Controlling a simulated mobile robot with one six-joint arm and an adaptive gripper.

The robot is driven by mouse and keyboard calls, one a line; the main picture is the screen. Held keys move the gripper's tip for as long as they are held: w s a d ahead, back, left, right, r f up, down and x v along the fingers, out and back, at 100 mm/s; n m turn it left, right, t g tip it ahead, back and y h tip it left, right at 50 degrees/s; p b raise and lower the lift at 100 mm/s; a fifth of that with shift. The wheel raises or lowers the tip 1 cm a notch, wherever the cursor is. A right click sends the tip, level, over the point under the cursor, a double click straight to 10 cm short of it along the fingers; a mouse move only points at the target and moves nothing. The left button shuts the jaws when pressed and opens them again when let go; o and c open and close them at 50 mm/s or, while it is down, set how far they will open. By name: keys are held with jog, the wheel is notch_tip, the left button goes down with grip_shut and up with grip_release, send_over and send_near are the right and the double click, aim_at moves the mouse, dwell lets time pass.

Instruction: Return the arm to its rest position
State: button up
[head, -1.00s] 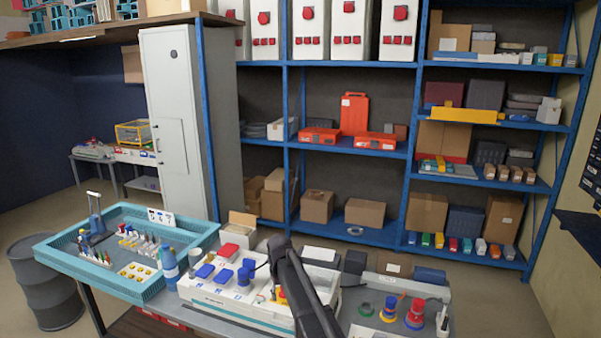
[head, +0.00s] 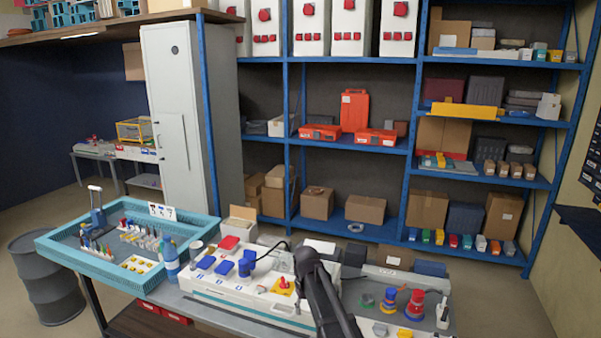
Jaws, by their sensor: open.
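My dark arm (head: 325,298) rises from the bottom edge in front of the workbench, with its upper end over the right part of the white socket box (head: 235,298). My gripper does not show; only arm links can be made out. The socket box carries blue covers and an upright blue plug (head: 246,263). A yellow piece with a red top (head: 284,286) sits on the box just left of my arm. A black cable curves between the blue plug and the area behind my arm.
A teal tray (head: 105,272) with small parts stands at the left, beside a blue bottle (head: 170,261). Right of my arm are red, blue and green round connectors (head: 415,305) and a white bottle (head: 443,313). Blue shelving (head: 350,147) stands behind the bench.

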jog(key=s+d+f+m+b, duration=0.2)
jog(key=s+d+f+b, duration=0.1)
jog(key=s+d, duration=0.4)
jog(key=s+d+f+m+b, duration=0.1)
jog(key=s+d+f+b, duration=0.2)
jog(key=s+d, duration=0.5)
jog(key=s+f, duration=0.1)
jog(key=s, duration=0.4)
jog(key=shift+d+f+m+b, duration=0.15)
jog(key=shift+m+b, duration=0.25)
